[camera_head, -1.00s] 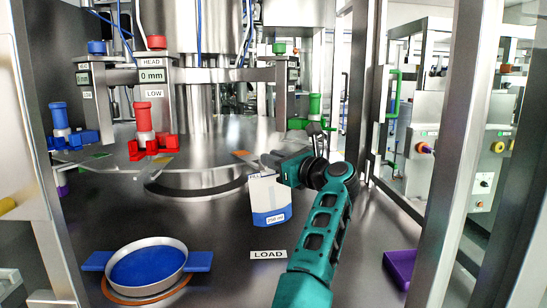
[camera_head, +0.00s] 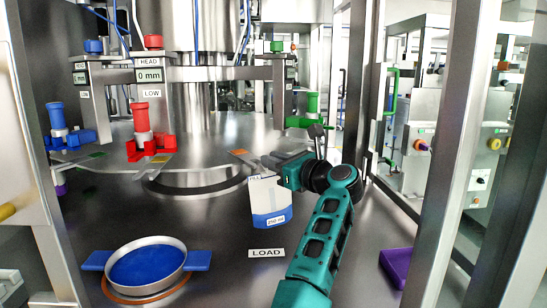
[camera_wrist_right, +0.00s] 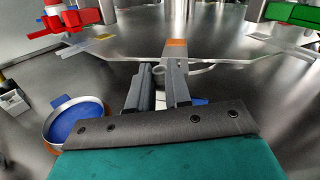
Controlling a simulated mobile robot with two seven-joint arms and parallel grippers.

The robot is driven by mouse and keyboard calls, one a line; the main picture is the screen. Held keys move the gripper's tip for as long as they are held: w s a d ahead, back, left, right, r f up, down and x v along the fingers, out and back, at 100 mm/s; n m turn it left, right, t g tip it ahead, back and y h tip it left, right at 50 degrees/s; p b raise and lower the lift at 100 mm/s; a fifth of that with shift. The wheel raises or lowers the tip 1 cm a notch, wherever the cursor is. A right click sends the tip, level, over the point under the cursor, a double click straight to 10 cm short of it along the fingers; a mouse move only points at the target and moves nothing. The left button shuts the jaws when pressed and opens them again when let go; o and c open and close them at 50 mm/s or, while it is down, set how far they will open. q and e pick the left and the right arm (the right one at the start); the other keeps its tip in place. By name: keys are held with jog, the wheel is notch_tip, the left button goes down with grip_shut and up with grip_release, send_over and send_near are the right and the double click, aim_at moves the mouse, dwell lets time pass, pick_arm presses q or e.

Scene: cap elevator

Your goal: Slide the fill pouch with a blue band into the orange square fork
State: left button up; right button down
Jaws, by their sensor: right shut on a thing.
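The fill pouch (camera_head: 270,205) is white with a blue band along its lower part and a 250 ml label. My right gripper (camera_head: 272,164) is shut on its top edge, and the pouch hangs upright above the steel deck. In the right wrist view the gripper fingers (camera_wrist_right: 160,80) point at the fork, and the pouch is mostly hidden beneath them. The orange square fork (camera_head: 240,153) is a flat metal arm on the round carousel. In the wrist view it (camera_wrist_right: 176,48) lies straight ahead, its open end close to the fingertips. Whether pouch and fork touch, I cannot tell.
A green holder (camera_head: 308,120) is behind right. A round pan with blue content (camera_head: 148,265), a LOAD label (camera_head: 266,253) and a purple tray (camera_head: 397,264) lie in front.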

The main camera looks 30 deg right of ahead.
pick_arm(q)
jog(key=shift+r+p, duration=2.1)
jog(key=shift+r, duration=0.1)
pick_arm(e)
jog(key=shift+s+a+r, duration=0.15)
jog(key=shift+s, duration=0.75)
jog(key=shift+s+a+r, duration=0.15)
jog(key=shift+s+r, duration=0.05)
jog(key=shift+s, duration=0.7)
jog(key=shift+s+a+r, duration=0.15)
jog(key=shift+s, duration=0.75)
pick_arm(q)
jog(key=s+a+r+y+p, duration=0.1)
jog(key=a+r+p, duration=0.2)
jog(key=r+p, duration=0.4)
jog(key=p, duration=0.5)
jog(key=shift+s+r, duration=0.15)
jog(key=shift+s, duration=0.2)
pick_arm(e)
jog(key=d+y, duration=0.1)
jog(key=d+f+n+g+y, duration=0.1)
jog(key=d+g+y, duration=0.1)
jog(key=y, duration=0.1)
jog(key=shift+w+f+n, duration=0.1)
jog(key=shift+f+n, duration=0.15)
jog(key=shift+n, duration=0.05)
pick_arm(q)
jog(key=shift+a, duration=0.1)
pick_arm(e)
jog(key=shift+d, duration=0.1)
